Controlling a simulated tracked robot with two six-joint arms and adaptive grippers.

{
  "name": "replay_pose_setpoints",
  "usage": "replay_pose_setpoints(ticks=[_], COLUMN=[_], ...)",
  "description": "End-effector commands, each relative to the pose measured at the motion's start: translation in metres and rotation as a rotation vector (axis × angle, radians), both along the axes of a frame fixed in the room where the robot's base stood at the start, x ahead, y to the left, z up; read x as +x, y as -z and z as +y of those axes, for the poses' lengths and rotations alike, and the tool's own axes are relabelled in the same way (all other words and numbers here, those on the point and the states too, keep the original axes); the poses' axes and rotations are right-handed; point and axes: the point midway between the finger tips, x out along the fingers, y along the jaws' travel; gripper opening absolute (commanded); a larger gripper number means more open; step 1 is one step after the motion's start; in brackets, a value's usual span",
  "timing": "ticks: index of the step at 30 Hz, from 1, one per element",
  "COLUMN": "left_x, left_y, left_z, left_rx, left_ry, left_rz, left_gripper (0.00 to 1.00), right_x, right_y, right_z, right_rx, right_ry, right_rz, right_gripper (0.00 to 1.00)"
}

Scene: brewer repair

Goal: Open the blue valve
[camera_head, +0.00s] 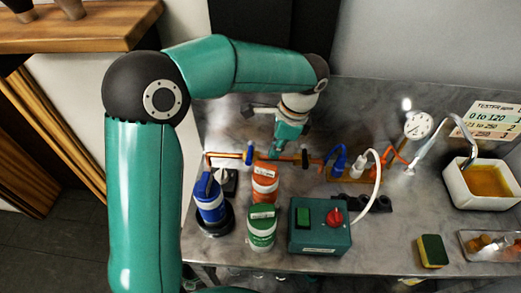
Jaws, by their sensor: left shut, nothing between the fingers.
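A copper pipe (228,155) runs along the back of the grey worktop. A small upright blue valve handle (249,153) stands on its left part. Another small dark blue handle (304,158) stands further right on the pipe. I cannot tell which one is the task's blue valve. My left gripper (276,152) points down at the pipe between the two handles, shut and empty. Whether it touches the pipe cannot be told. My right gripper is not in view.
A gauge (418,125), a white tub (458,190) and a sponge (432,251) are at right.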

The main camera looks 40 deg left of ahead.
Motion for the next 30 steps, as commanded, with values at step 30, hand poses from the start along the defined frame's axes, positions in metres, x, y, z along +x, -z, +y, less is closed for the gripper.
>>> replay_pose_setpoints(ticks=[30], left_x=[-0.024], left_y=[0.008], left_z=[0.036], left_rx=[-0.001], left_ry=[0.036], left_rz=[0.0], left_gripper=[0.0], right_x=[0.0], right_y=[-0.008], right_z=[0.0], right_rx=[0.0], right_ry=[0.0], right_rz=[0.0], right_gripper=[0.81])
